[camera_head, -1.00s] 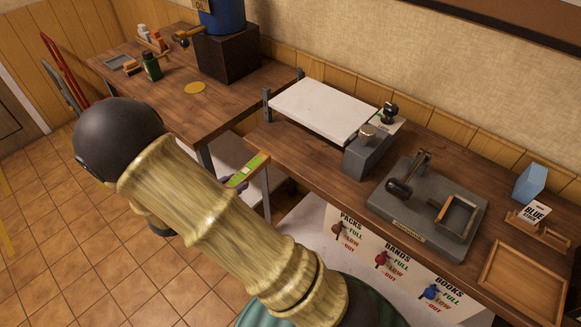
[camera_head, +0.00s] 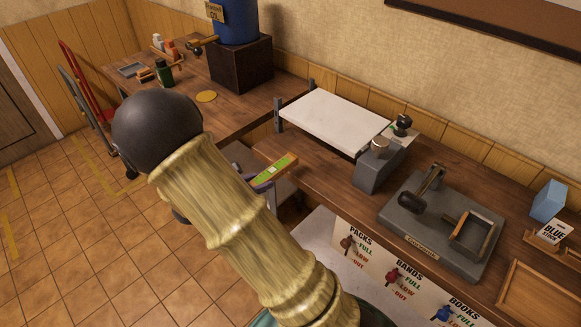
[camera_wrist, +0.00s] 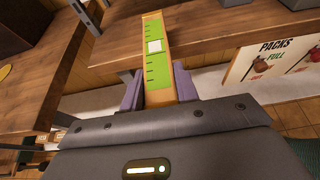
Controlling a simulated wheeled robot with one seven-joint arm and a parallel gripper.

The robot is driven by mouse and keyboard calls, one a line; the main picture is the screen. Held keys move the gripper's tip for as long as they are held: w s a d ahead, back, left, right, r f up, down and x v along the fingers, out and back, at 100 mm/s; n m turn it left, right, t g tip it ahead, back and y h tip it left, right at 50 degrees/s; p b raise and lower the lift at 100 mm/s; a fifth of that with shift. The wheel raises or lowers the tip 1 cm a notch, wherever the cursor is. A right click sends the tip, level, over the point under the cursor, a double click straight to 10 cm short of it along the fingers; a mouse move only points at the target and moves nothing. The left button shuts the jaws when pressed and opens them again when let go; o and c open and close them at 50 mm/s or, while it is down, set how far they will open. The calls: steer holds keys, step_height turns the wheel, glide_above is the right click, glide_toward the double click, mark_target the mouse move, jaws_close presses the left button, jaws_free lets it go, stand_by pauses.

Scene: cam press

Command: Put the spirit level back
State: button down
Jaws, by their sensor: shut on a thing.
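The spirit level is a flat wooden bar with a green face, dark tick marks and a pale square. In the wrist view the spirit level (camera_wrist: 155,62) sticks out forward from between the purple fingers of my gripper (camera_wrist: 158,88), which is shut on it. In the head view the spirit level (camera_head: 276,172) shows at the left end of the press bench, its far end seeming to overlap the bench edge. My gripper (camera_head: 262,184) is mostly hidden there behind my own arm.
The press bench (camera_head: 300,180) carries a raised white board (camera_head: 335,118), a grey block (camera_head: 378,168), a grey press (camera_head: 440,225) and a wooden tray (camera_head: 540,290). A second table (camera_head: 235,110) with a blue drum (camera_head: 236,22) stands behind left. Tiled floor at left is open.

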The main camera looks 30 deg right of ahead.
mark_target(285, 161)
steer(key=w+d, duration=0.1)
steer(key=d, duration=0.2)
steer(key=w+d, duration=0.1)
steer(key=d, duration=0.2)
steer(key=w+d, duration=0.1)
steer(key=d, duration=0.2)
steer(key=shift+w+d+p, duration=0.2)
steer(key=shift+w+p, duration=0.1)
steer(key=shift+p, duration=0.1)
steer(key=shift+d, duration=0.3)
steer(key=shift+w+d, duration=0.2)
steer(key=shift+d, duration=0.35)
step_height(285, 161, down, 3)
steer(key=shift+a+r, duration=0.1)
steer(key=shift+r, duration=0.05)
steer(key=shift+f, duration=0.4)
